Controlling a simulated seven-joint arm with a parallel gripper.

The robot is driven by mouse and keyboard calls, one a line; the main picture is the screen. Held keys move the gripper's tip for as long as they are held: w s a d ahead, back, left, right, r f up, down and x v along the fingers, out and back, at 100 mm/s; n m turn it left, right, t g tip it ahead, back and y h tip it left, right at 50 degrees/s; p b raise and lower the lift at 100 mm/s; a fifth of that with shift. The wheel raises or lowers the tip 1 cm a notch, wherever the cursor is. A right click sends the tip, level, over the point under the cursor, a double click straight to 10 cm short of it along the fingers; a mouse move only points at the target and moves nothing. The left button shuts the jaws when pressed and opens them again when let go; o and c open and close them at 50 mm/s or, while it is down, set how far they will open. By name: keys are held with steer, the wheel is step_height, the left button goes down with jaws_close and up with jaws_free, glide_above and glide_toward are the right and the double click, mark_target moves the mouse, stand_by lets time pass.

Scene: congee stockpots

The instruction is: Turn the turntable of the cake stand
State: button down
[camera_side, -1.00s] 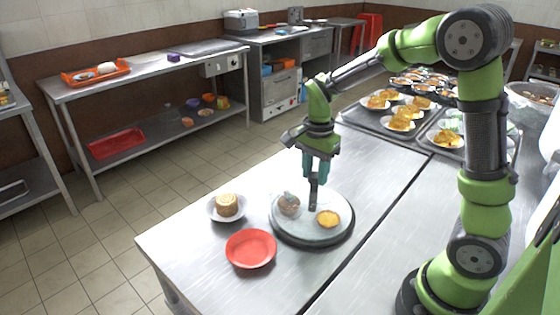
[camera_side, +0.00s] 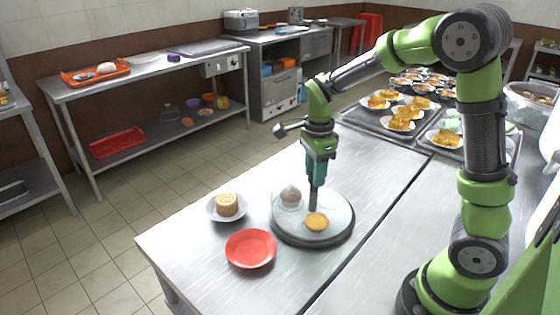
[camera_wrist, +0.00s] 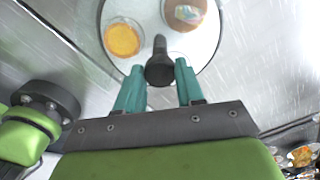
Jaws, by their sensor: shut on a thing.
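The cake stand's round pale turntable (camera_side: 335,209) sits on a dark base on the steel table. It also shows in the wrist view (camera_wrist: 186,42). A yellow tart (camera_side: 316,221) lies near its front and a brown round cake (camera_side: 291,194) toward its left back. The tart (camera_wrist: 122,39) and the cake (camera_wrist: 184,12) also show in the wrist view. My gripper (camera_side: 317,185) points down over the turntable, shut on a dark upright handle (camera_wrist: 160,65). The teal fingers stand on either side of this handle; the exact contact is hard to see.
A red plate (camera_side: 251,248) lies left of the stand, near the table edge. A white plate (camera_side: 212,214) with a rolled pastry (camera_side: 227,204) is behind it. Trays with several plates of food (camera_side: 403,117) stand at the back right. The table right of the stand is clear.

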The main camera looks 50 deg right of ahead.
steer(key=shift+r+m, duration=0.15)
steer(key=shift+m, duration=0.95)
steer(key=shift+w+m, duration=0.1)
steer(key=shift+m, duration=0.4)
steer(key=c, duration=0.7)
jaws_free()
step_height(320, 180, up, 17)
